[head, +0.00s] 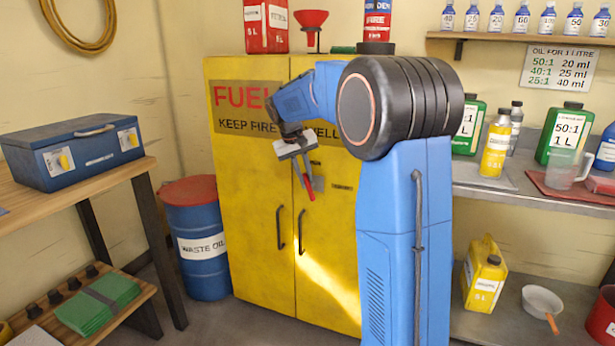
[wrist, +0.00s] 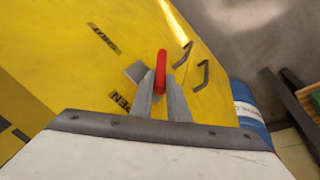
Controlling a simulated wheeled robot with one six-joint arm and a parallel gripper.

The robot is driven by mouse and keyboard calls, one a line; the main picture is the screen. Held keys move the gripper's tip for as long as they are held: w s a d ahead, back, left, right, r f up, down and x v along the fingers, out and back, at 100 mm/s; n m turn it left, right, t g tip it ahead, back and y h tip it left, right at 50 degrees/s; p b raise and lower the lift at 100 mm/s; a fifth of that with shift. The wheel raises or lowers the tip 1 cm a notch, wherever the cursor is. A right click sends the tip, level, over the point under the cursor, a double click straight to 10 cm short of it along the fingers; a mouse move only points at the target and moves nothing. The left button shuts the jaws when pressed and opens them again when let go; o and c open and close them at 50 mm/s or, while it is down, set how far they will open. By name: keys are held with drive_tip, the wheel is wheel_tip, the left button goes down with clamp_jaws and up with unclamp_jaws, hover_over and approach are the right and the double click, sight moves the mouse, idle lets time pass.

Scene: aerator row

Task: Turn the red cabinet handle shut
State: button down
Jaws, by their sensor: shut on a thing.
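The yellow fuel cabinet (head: 240,200) stands against the back wall with both doors closed. Its red handle (head: 309,188) is on the front near the door seam, hanging down with a slight tilt. My gripper (head: 304,172) is at the handle, in front of the cabinet. In the wrist view, the red handle (wrist: 160,72) sits between the two grey fingers of my gripper (wrist: 162,92), which are shut on it. A grey plate shows beside the handle. A dark label (wrist: 121,99) by the fingers seems to read OPEN, partly hidden; a second label (wrist: 104,38) lies farther off.
Two dark door pulls (head: 280,228) are below the handle. A blue waste oil drum (head: 197,245) stands left of the cabinet, beside a bench with a blue box (head: 75,150). Shelves with bottles (head: 497,140) are at right. My arm covers part of the right door.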

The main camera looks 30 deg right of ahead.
drive_tip(key=w+f+g+h, duration=0.1)
drive_tip(key=g+h, duration=0.1)
drive_tip(key=a+f+n+g+h, duration=0.1)
drive_tip(key=g+h, duration=0.1)
drive_tip(key=g, duration=0.1)
drive_tip(key=w+a+f+n+g+h, duration=0.1)
drive_tip(key=g+h, duration=0.1)
drive_tip(key=h, duration=0.1)
drive_tip(key=shift+w+g, duration=0.3)
drive_tip(key=shift+w, duration=0.05)
drive_tip(key=shift+a+f+n+g+h, duration=0.1)
drive_tip(key=shift+f+n+g+h, duration=0.3)
drive_tip(key=shift+f+g+h, duration=0.45)
drive_tip(key=shift+r+g+h, duration=0.2)
drive_tip(key=shift+g+h, duration=0.05)
drive_tip(key=shift+h, duration=0.1)
drive_tip(key=c, duration=1.7)
unclamp_jaws()
drive_tip(key=shift+w+a, duration=0.1)
